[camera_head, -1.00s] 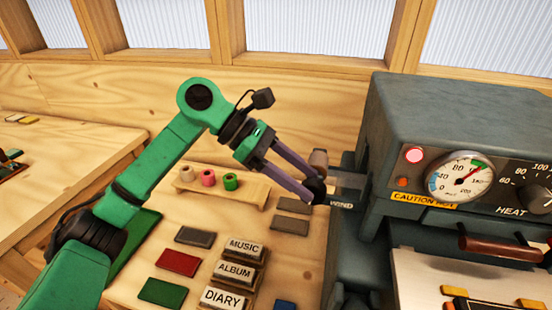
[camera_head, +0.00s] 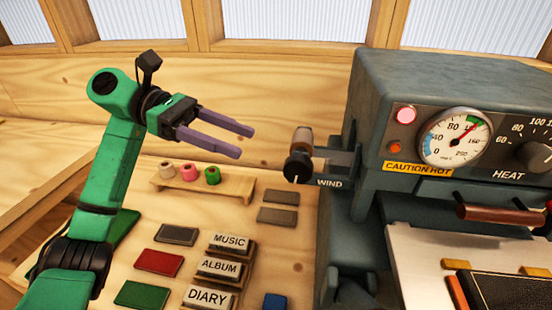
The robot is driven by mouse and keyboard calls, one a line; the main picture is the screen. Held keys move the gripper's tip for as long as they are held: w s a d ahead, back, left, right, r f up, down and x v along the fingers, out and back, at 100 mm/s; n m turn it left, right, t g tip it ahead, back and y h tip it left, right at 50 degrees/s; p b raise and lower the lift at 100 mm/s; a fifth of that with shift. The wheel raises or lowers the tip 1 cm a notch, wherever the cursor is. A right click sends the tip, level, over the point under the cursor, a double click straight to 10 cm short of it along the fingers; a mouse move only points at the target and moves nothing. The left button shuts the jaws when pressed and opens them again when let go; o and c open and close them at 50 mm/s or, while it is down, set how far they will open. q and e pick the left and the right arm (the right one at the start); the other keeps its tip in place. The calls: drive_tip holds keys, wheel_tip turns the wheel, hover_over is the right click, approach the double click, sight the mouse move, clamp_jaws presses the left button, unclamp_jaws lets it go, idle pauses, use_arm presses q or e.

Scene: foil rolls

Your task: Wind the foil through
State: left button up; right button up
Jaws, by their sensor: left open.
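The black wind knob (camera_head: 297,168) sticks out from the left side of the grey machine (camera_head: 345,212), beside the WIND label. A brown foil roll (camera_head: 303,141) sits just behind and above the knob, partly hidden by it. My left gripper (camera_head: 246,141) is open and empty, to the left of the knob and apart from it. Three small foil rolls stand on a wooden rack: a tan one (camera_head: 167,170), a pink one (camera_head: 189,173) and a green one (camera_head: 212,174). My right gripper is not in view.
The machine's dial (camera_head: 455,136), heat knob (camera_head: 538,157) and red handle (camera_head: 500,213) are at the right. MUSIC, ALBUM and DIARY blocks (camera_head: 219,267) stand on the wooden table, with several flat coloured pieces around them. The rack (camera_head: 240,190) is below my gripper.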

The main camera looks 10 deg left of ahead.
sight(285, 164)
use_arm(q)
drive_tip(key=w+a+f+n+h+b, duration=0.1)
drive_tip(key=a+f+h+b, duration=0.15)
drive_tip(key=f, duration=0.25)
drive_tip(key=shift+t+h, duration=0.35)
drive_tip(key=shift+t, duration=0.15)
drive_tip(key=d+p, duration=0.3)
drive_tip(key=d, duration=0.3)
drive_tip(key=d+p, duration=0.3)
drive_tip(key=d, duration=0.4)
drive_tip(key=shift+s+d+r, duration=0.2)
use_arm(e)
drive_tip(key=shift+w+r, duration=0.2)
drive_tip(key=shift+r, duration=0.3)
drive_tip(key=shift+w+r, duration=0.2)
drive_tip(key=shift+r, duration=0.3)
use_arm(q)
clamp_jaws()
